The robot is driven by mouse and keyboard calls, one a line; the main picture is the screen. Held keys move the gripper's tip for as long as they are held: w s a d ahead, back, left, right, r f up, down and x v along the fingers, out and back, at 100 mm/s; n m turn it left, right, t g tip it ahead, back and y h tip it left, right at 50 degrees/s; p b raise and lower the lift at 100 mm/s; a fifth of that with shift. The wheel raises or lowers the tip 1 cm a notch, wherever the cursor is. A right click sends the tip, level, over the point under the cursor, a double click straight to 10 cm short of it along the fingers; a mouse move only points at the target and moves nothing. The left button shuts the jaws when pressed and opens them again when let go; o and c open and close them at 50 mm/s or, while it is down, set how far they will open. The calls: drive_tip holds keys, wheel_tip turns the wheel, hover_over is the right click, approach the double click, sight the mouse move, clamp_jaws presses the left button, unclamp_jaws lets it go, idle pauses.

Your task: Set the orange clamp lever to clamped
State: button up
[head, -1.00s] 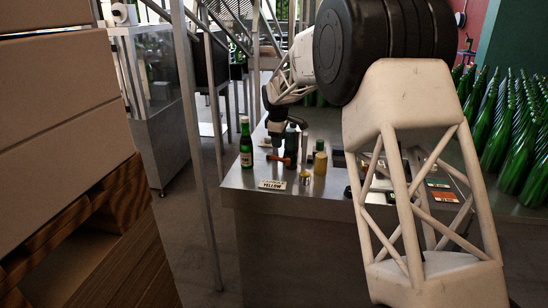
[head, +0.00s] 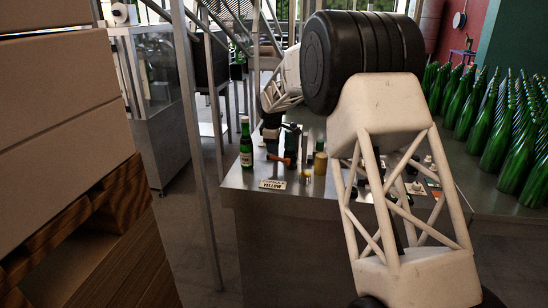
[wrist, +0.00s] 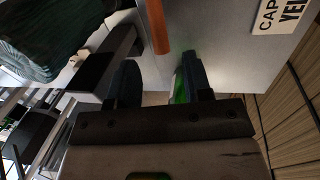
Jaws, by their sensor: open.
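The orange clamp lever (head: 281,160) lies roughly level at the front of the bench in the head view, beside a dark upright post. In the wrist view the lever (wrist: 157,26) comes in from the top edge, its end just beyond the gap between my fingertips and apart from them. My gripper (wrist: 158,80) is open with nothing between its fingers. In the head view my gripper (head: 270,135) is small and dark, behind and above the lever near the green bottle (head: 246,145). I cannot tell from these views whether the lever is clamped.
A yellow-labelled bottle (head: 320,160) stands right of the lever. A label card (head: 272,185) lies near the bench's front edge. Many green bottles (head: 495,130) stand at the right. A dark block (wrist: 98,72) on a grey bar is close by my left finger in the wrist view.

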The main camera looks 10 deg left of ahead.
sight(282, 161)
drive_tip(key=shift+w+f, duration=0.2)
drive_tip(key=shift+f, duration=0.8)
drive_tip(key=shift+w+f, duration=0.2)
drive_tip(key=shift+f, duration=0.75)
drive_tip(key=shift+w+f, duration=0.2)
drive_tip(key=shift+f, duration=0.8)
clamp_jaws()
